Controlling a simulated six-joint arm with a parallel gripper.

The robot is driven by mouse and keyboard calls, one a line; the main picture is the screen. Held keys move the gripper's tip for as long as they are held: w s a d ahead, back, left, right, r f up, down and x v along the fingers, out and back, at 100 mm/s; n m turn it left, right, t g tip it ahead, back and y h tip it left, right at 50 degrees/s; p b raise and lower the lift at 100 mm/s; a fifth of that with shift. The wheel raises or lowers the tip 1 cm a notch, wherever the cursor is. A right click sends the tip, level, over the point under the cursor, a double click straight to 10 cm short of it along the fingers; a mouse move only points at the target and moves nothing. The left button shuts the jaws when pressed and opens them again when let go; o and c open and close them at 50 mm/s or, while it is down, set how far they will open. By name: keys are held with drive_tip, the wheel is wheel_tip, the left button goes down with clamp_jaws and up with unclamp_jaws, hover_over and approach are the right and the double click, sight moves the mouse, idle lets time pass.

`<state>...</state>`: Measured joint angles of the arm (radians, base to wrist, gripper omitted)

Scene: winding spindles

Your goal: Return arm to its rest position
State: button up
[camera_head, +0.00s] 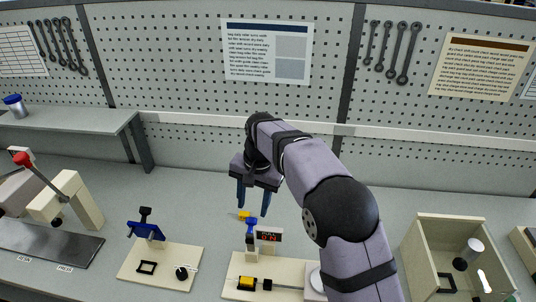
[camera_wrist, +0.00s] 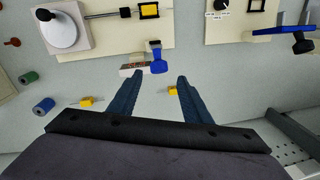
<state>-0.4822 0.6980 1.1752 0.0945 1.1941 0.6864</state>
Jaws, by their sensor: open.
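My gripper (camera_head: 253,210) is open above the bench, its two dark blue fingers apart and pointing down. In the wrist view the fingers (camera_wrist: 155,82) are spread with nothing between them. Below and near it in the head view stands a cream board (camera_head: 233,287) with a yellow block (camera_head: 246,282) in a black holder and a red-digit display (camera_head: 268,236). A blue-topped part (camera_head: 251,224) stands beside the display; it also shows in the wrist view (camera_wrist: 157,62). A small yellow piece (camera_head: 244,215) lies on the bench behind the board. My forearm hides part of the board's right side.
A second board (camera_head: 190,255) with a blue part, black frame and dial sits left. A red-knobbed press (camera_head: 75,200) is far left. An open bin (camera_head: 425,250) holding several parts stands right. Green (camera_wrist: 29,77) and blue (camera_wrist: 43,105) cylinders lie loose. A pegboard wall (camera_head: 190,60) rises behind.

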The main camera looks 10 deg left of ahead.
drive_tip(key=s+d+f+n+h, duration=0.1)
drive_tip(key=s+d, duration=0.3)
drive_tip(key=d, duration=0.5)
drive_tip(key=s+d, duration=0.5)
drive_tip(key=d, duration=0.3)
drive_tip(key=s+d+f, duration=0.2)
drive_tip(key=s+d, duration=0.3)
drive_tip(key=s, duration=0.2)
drive_tip(key=s+d+f+n, duration=0.1)
drive_tip(key=s+d+f, duration=0.2)
drive_tip(key=s+d, duration=0.2)
drive_tip(key=s, duration=0.3)
drive_tip(key=shift+s+n, duration=0.25)
drive_tip(key=shift+n, duration=0.05)
